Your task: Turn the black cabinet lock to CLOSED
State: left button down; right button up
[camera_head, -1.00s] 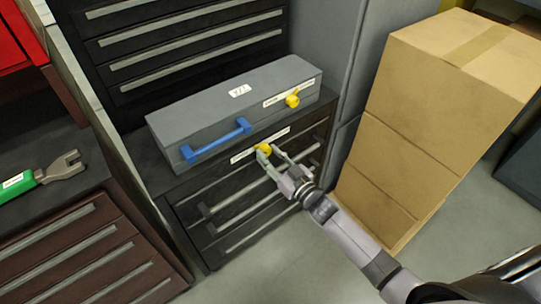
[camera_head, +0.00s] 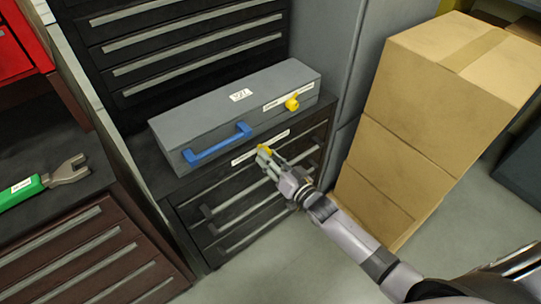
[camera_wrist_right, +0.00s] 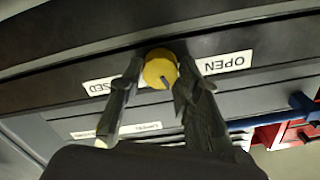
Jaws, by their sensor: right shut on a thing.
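The black cabinet (camera_head: 232,226) stands below the grey toolbox, with a white label strip (camera_head: 245,158) along its top front edge. Its lock knob (camera_head: 264,149) is yellow and partly hidden by my right gripper (camera_head: 267,154). In the wrist view, the round yellow knob (camera_wrist_right: 158,68) sits between my two fingers, which are shut on it. A small dark mark shows on its lower face. The upside-down OPEN label (camera_wrist_right: 225,63) is right of the knob, and a partly covered label ending in "SED" (camera_wrist_right: 100,87) is left of it. My left gripper is not in view.
A grey toolbox (camera_head: 215,113) with a blue handle (camera_head: 218,143) and its own yellow knob (camera_head: 292,104) sits on the cabinet. Stacked cardboard boxes (camera_head: 400,130) stand at the right. A green-handled tool (camera_head: 45,180) lies at the left.

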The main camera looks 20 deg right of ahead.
jog(key=m, duration=0.2)
jog(key=shift+m, duration=0.4)
jog(key=m, duration=0.2)
jog(key=shift+m, duration=0.4)
jog(key=m, duration=0.3)
jog(key=shift+f+b, duration=0.1)
jog(key=shift+b, duration=0.25)
jog(key=shift+m+b, duration=0.65)
jog(key=shift+m, duration=1.35)
jog(key=o, duration=1.1)
jog(key=shift+o, duration=0.2)
jog(key=shift+d, duration=0.1)
jog(key=v, duration=1.2)
